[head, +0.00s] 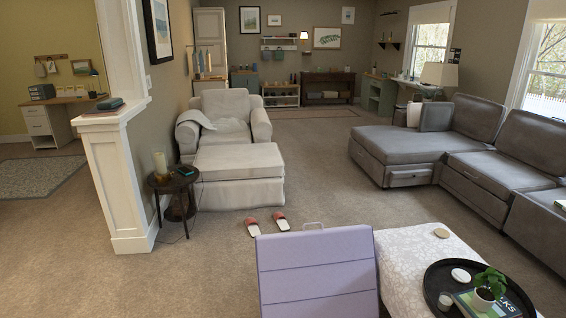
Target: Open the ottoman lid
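A cream ottoman (238,188) with a skirted cover stands against the front of the cream armchair (226,114). Its top lies flat, level and bare. A second low piece, with a pale patterned cover (402,258), stands at the front right and may also be an ottoman. Its top also looks flat, and part of it is cut off by the picture's bottom edge. A black round tray (435,284) rests on it with a potted plant (489,284), a book and a candle. Neither of my grippers is in view.
A lavender panelled thing with a handle (318,272) stands upright at the front centre. Pink slippers (281,221) lie behind it. A dark side table (174,182) stands left of the cream ottoman. A grey sofa (470,150) fills the right. Carpet between is open.

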